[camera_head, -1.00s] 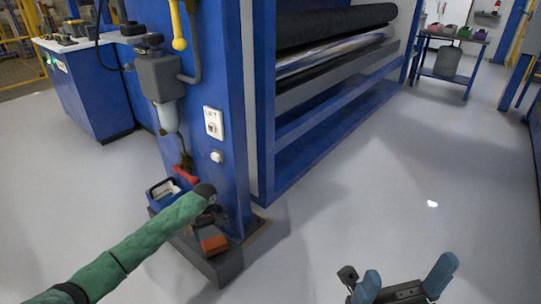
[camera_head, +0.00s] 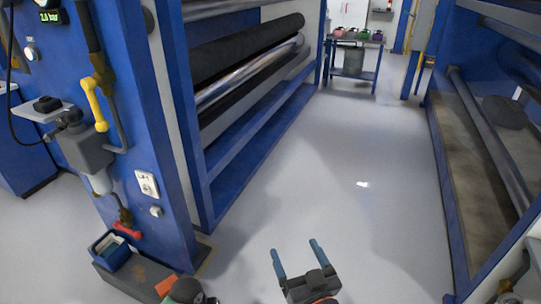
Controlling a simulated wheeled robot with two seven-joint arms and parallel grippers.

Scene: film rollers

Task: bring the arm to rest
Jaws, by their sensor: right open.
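My right gripper (camera_head: 295,248) is at the bottom centre of the head view. Its two blue fingers stand apart, pointing away over the bare grey floor, with nothing between them. Part of a green and dark arm piece, likely of my left arm, shows at the bottom edge, left of the right gripper. The left gripper's fingers do not show.
A blue machine post (camera_head: 150,130) with a yellow-handled valve (camera_head: 97,105) stands left. At its foot is a dark base with a blue bin (camera_head: 110,250). Dark rollers (camera_head: 240,50) lie behind. Another blue frame (camera_head: 450,180) stands right. The floor between (camera_head: 330,150) is clear.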

